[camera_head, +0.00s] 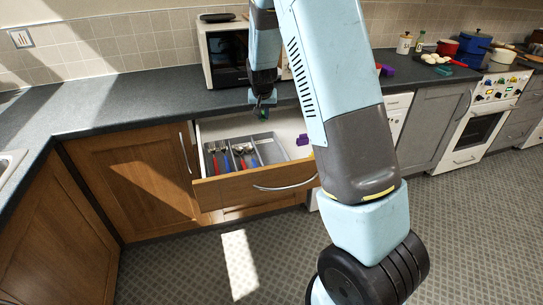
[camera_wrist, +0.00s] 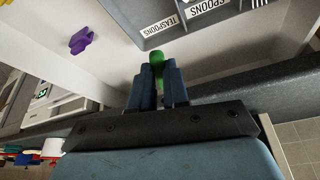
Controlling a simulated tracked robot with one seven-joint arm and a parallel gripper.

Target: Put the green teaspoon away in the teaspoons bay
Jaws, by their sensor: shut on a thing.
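My gripper (camera_head: 263,106) is above the open drawer (camera_head: 258,183), near its back edge. In the wrist view its two blue-grey fingers (camera_wrist: 157,88) are shut on the green teaspoon (camera_wrist: 156,58). Only a rounded green end shows; the rest is hidden. The grey cutlery tray (camera_head: 268,148) lies in the drawer, with red- and blue-handled cutlery in its left part. In the wrist view, the teaspoons label (camera_wrist: 162,23) is at the top, beside a spoons label (camera_wrist: 208,6). The green end appears just below the teaspoons label in that picture, apart from the tray.
A purple object (camera_wrist: 81,40) lies in the drawer beside the tray; it also shows in the head view (camera_head: 303,139). A microwave (camera_head: 225,55) stands on the dark worktop (camera_head: 130,105) behind the drawer. Pots and other items stand far right. The drawer's wooden front faces me.

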